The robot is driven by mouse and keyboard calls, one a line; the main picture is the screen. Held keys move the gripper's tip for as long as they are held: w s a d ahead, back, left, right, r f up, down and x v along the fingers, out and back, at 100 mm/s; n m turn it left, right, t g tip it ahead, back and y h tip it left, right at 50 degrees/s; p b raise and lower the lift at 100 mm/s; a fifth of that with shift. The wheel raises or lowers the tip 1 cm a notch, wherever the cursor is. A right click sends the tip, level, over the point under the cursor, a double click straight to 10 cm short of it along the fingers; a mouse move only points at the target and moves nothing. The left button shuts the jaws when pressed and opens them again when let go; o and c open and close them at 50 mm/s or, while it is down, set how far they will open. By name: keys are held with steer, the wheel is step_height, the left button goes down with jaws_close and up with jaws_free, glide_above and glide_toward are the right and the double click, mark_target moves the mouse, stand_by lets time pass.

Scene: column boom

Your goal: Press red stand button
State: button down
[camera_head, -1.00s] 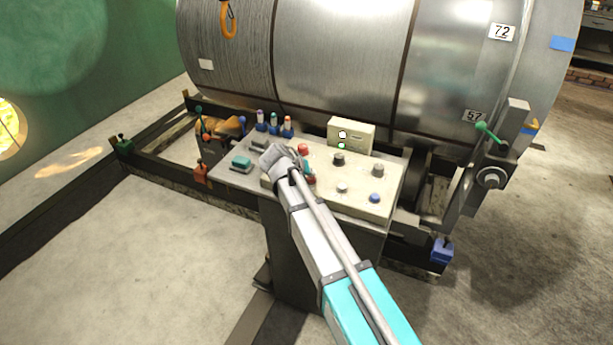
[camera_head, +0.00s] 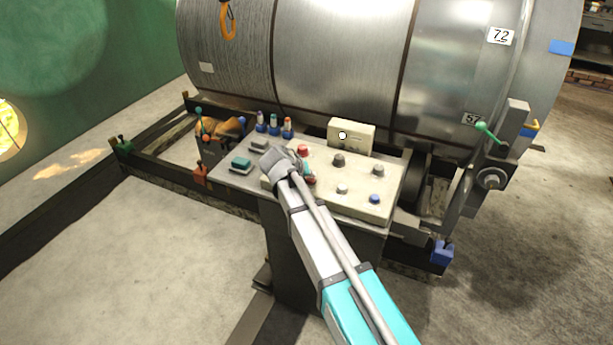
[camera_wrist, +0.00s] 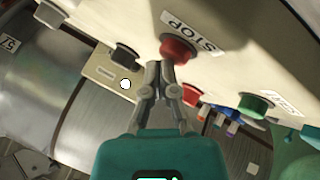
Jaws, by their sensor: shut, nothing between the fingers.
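In the wrist view a red button (camera_wrist: 178,48) sits on the cream panel beside a STOP label (camera_wrist: 188,30). My gripper (camera_wrist: 160,70) is shut and empty. Its fingertips are at this button's edge in the picture; I cannot tell whether they touch it. A second red button (camera_wrist: 190,94) shows just past the fingers. In the head view one red button (camera_head: 303,150) stands at the panel's back left, and another red part (camera_head: 310,180) shows beside my gripper. My wrist hides part of the panel there, and the fingertips are not clear.
The control stand (camera_head: 350,198) also bears grey knobs (camera_head: 338,160), a blue button (camera_head: 375,199) and a green button (camera_head: 241,163). A cream box (camera_head: 350,138) rises at its back. A large metal drum (camera_head: 340,60) lies behind. The floor in front left is clear.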

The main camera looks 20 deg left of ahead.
steer(key=shift+r+p, duration=0.75)
steer(key=shift+r, duration=0.1)
steer(key=shift+r+p, duration=2.5)
steer(key=d, duration=0.4)
steer(key=d+f+g, duration=0.1)
steer(key=d, duration=0.3)
steer(key=d+f+m+g, duration=0.1)
steer(key=d, duration=0.3)
steer(key=shift+s+d, duration=0.35)
steer(key=shift+d, duration=0.05)
steer(key=s+d+g, duration=0.1)
steer(key=d, duration=0.2)
steer(key=s+d+f+m, duration=0.1)
steer(key=d, duration=0.3)
steer(key=d+f+g, duration=0.1)
steer(key=d, duration=0.3)
steer(key=shift+s+g, duration=0.3)
steer(key=shift+s, duration=0.1)
steer(key=s+d+f+m+g+y, duration=0.1)
steer(key=s+d+g, duration=0.1)
steer(key=s+d, duration=0.4)
steer(key=s+d+m+g+y, duration=0.1)
steer(key=s+d, duration=0.5)
steer(key=d, duration=0.6)
steer(key=shift+s+f+g+y, duration=0.35)
steer(key=shift+s+g+y, duration=0.05)
steer(key=shift+y, duration=0.4)
